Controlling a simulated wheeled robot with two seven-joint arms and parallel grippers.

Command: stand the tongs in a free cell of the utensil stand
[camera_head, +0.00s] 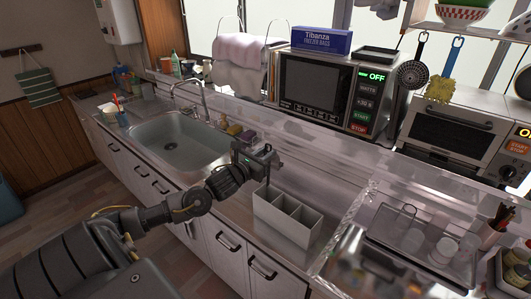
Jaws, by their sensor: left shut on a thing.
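The utensil stand (279,222) is a pale box with three open cells in a row, standing on the steel counter. Its middle and right cells look empty. My left gripper (266,160) is above and behind the stand's left end, shut on a thin, dark thing that I take for the tongs (267,178). Only a short, roughly upright piece of them shows below the gripper, near the left cell. I cannot tell whether their lower end is inside that cell or behind it. My right gripper is not in view.
The sink (172,146) lies to the left. A clear tray (385,235) with cups is at the right. A microwave (330,88) and a toaster oven (450,130) stand behind, beyond a clear ledge. Bare counter lies right of the stand.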

